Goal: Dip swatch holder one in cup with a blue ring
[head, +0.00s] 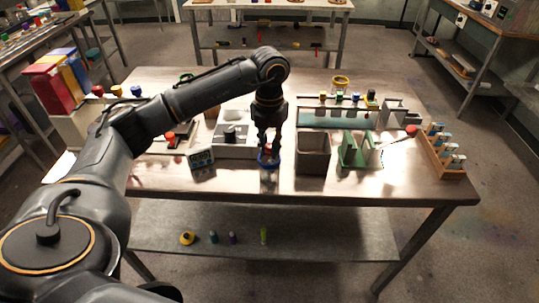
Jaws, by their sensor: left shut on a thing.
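My left gripper (269,146) points straight down near the front middle of the table. It is shut on a small holder with a red top (268,149), probably swatch holder one; its number cannot be read. The cup with a blue ring (262,161) is directly below the gripper. The holder's lower part is hidden, seemingly inside the cup, but I cannot tell how deep. My right gripper is not in view.
A grey open bin (313,153) stands close to the right of the cup, and a small display device (201,158) to the left. A green rack (355,152) and a wooden rack (443,160) are farther right. The table's front strip (330,188) is clear.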

